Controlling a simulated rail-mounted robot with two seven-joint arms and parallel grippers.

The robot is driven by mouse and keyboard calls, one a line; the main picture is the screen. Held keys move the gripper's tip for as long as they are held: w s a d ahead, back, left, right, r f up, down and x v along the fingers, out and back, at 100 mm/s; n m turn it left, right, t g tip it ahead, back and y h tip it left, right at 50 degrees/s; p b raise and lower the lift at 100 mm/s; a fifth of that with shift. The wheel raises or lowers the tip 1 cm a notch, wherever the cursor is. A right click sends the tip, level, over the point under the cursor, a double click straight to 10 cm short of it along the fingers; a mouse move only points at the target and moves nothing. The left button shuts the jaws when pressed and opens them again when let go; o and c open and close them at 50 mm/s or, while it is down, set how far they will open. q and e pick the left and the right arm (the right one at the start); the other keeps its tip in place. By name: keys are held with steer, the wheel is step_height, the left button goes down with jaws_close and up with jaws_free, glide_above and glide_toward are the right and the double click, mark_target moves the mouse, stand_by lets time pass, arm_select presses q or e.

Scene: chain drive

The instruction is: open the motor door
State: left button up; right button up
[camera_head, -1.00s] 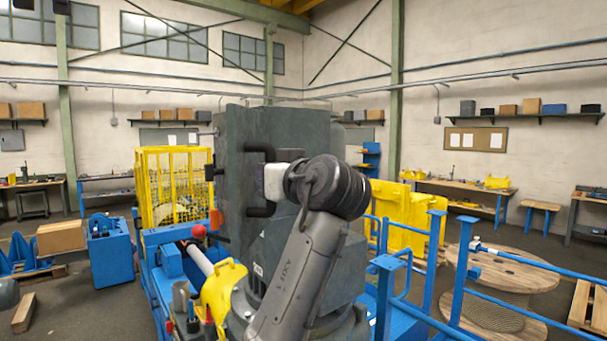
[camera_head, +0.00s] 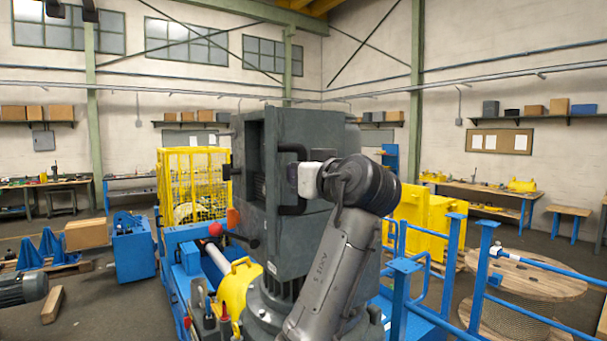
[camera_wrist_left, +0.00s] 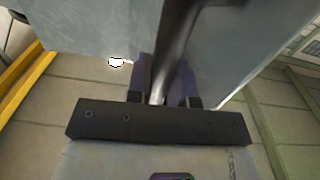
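The motor housing (camera_head: 340,125) is a tall grey box in the middle of the head view. Its grey door (camera_head: 310,235) carries a dark bar handle (camera_head: 288,149) and stands partly open, with a dark recess (camera_head: 257,150) showing left of the handle. My left gripper (camera_head: 297,177) is at the handle. In the left wrist view, the fingers of my left gripper (camera_wrist_left: 165,90) sit on both sides of the handle (camera_wrist_left: 180,35), seemingly closed around it. My arm hides part of the door and housing. My right gripper is not in view.
A lever with a red knob (camera_head: 215,229) and a yellow guard (camera_head: 236,285) are low at the left of the housing. A yellow cage (camera_head: 193,165) stands behind. Blue railings (camera_head: 402,290) and a wooden cable reel (camera_head: 530,272) are at the right.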

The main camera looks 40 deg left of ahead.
arm_select(q)
steer(key=o, duration=0.4)
steer(key=shift+o, duration=0.2)
steer(key=b+v, duration=0.3)
steer(key=v, duration=1)
steer(key=shift+s+d+b, duration=0.2)
steer(key=shift+d+b, duration=0.1)
steer(key=shift+d, duration=0.05)
